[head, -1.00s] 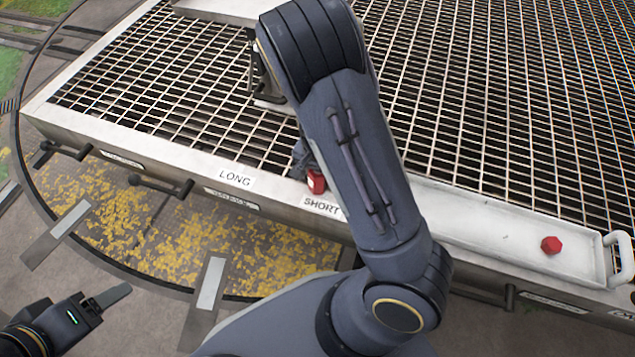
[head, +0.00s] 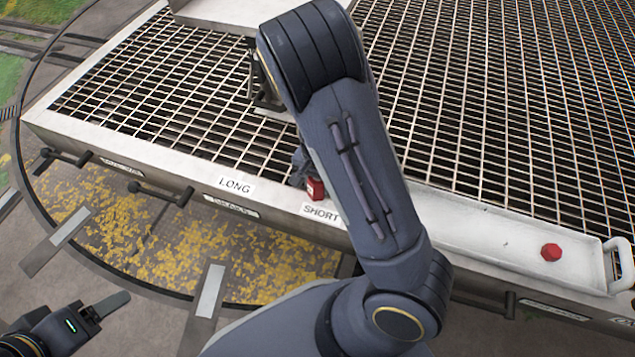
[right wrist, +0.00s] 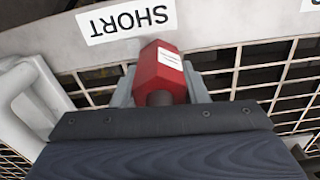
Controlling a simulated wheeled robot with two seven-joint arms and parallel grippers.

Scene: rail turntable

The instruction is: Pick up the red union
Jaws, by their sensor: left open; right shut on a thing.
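A red hexagonal union (head: 315,189) with a small white label is by the SHORT label on the grating's front rim, largely behind my right arm in the head view. In the right wrist view the red union (right wrist: 161,72) sits between the two fingers of my right gripper (right wrist: 160,85), which is shut on it. A dark round end shows at its near side. Another red piece (head: 551,252) lies in the white tray at the right. My left gripper (head: 102,312) is open and empty at the lower left, away from the grating.
The white tray (head: 480,228) with a raised handle (head: 618,262) lies along the front rim. LONG (head: 236,186) and SHORT (head: 320,213) labels mark the rim. Handles stick out from the front face at the left. The wide metal grating (head: 470,90) is mostly bare.

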